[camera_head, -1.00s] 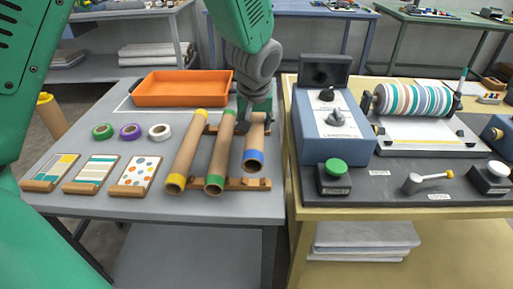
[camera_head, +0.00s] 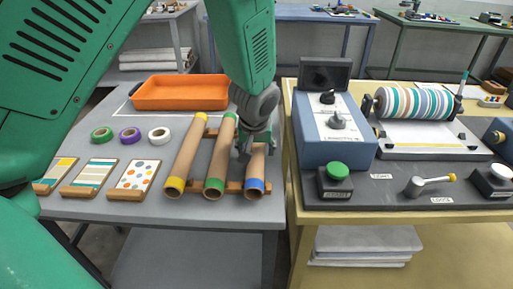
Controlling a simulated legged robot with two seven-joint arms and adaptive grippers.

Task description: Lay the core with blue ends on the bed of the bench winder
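The core with blue ends (camera_head: 256,170) lies on a wooden rack on the grey table, the rightmost of three cardboard cores; its near end shows a blue band. Beside it lie a green-ended core (camera_head: 218,160) and a yellow-ended core (camera_head: 187,160). My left gripper (camera_head: 252,150) points down at the upper part of the blue-ended core, its fingers around or just over it. I cannot tell whether they grip it. The bench winder (camera_head: 425,135) on the right table has a striped roll over a pale surface. My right gripper is not in view.
An orange tray (camera_head: 180,93), several tape rolls (camera_head: 130,134) and patterned sample cards (camera_head: 133,177) share the grey table. On the right table stand a blue control box (camera_head: 335,143), a green button (camera_head: 337,169) and a lever (camera_head: 425,186). A gap separates the tables.

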